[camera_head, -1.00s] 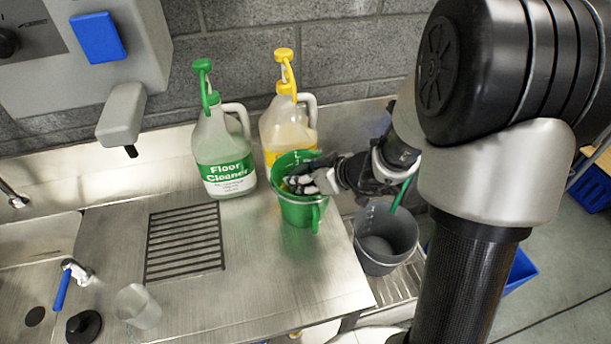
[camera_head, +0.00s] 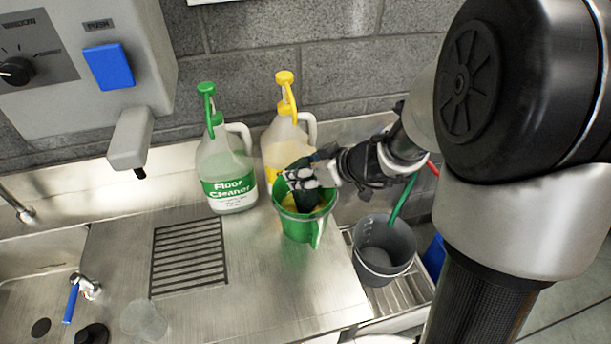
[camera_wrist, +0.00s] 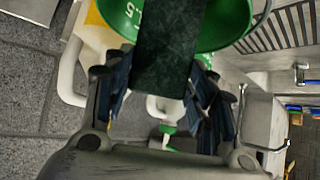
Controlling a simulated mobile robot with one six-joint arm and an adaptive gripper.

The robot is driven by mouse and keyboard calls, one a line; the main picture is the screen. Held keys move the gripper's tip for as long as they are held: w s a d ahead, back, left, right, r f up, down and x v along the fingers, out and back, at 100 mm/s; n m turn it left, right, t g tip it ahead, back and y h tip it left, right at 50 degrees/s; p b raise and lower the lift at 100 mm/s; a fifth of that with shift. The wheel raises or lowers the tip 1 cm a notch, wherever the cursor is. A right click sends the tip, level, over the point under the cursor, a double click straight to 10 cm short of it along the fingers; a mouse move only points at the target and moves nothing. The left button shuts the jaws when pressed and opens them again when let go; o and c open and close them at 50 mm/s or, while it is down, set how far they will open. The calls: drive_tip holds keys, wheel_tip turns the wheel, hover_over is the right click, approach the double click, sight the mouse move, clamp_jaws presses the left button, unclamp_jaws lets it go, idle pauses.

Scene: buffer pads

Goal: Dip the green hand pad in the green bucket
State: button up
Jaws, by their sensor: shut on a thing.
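The green bucket (camera_head: 296,230) stands on the steel counter in front of the two jugs. My gripper (camera_head: 298,181) is over the bucket's mouth, with its fingertips at about rim height. In the wrist view my gripper (camera_wrist: 165,92) is shut on the dark green hand pad (camera_wrist: 166,60), which extends from between the fingers across the bucket's opening. The bucket (camera_wrist: 222,28) shows there behind the pad, with white scale marks. In the head view the pad (camera_head: 307,200) is partly hidden by the fingers and rim. I cannot tell how deep its lower end reaches.
A Floor Cleaner jug (camera_head: 226,165) with a green pump and a yellow-topped jug (camera_head: 285,145) stand behind the bucket. A drain grate (camera_head: 188,257) and clear cup (camera_head: 143,320) are left. Counter front is free.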

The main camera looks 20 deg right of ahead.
wheel_tip(320, 180, up, 9)
drive_tip(key=p, duration=0.4)
drive_tip(key=shift+s, duration=0.1)
idle(0.3)
